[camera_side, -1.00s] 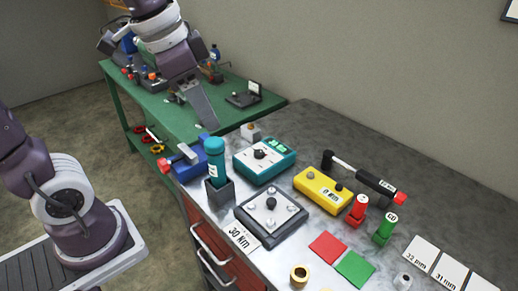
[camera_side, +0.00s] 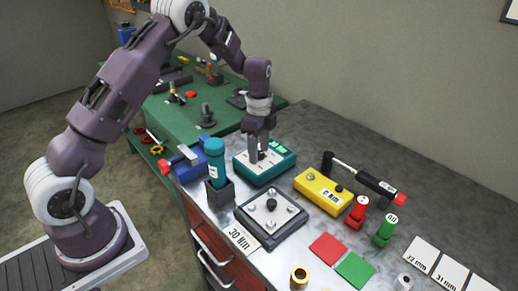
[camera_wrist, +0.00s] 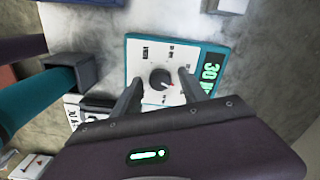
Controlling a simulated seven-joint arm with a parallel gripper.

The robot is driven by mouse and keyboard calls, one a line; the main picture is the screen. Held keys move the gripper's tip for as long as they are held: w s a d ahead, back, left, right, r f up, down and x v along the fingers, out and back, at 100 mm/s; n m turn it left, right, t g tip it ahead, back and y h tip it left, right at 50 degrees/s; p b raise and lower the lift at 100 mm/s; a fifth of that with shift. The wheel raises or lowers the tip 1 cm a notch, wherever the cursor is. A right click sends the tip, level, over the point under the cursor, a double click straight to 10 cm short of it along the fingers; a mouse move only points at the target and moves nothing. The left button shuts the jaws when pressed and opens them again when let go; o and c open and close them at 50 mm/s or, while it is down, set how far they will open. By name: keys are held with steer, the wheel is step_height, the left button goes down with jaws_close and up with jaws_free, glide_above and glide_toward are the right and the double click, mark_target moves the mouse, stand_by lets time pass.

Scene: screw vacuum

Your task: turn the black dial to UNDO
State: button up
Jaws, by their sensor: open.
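The black dial (camera_wrist: 160,79) sits on the white face of a teal box (camera_side: 283,165), which also shows in the wrist view (camera_wrist: 131,59). A short red mark shows on the dial's lower right side. Small labels lie around the dial, too small to read surely. My gripper (camera_side: 258,158) points down over the box. In the wrist view my gripper (camera_wrist: 160,85) is open, with one finger on each side of the dial. I see a gap between each finger and the dial. In the side view the fingers mostly hide the dial.
A teal cylinder (camera_side: 215,160) stands in a dark holder left of the box. A grey plate with bolts (camera_side: 270,215) lies in front. A yellow box (camera_side: 322,192) is to the right. A blue vise (camera_side: 187,168) is at the left edge.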

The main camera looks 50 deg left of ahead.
jaws_close()
steer(key=shift+n, duration=0.3)
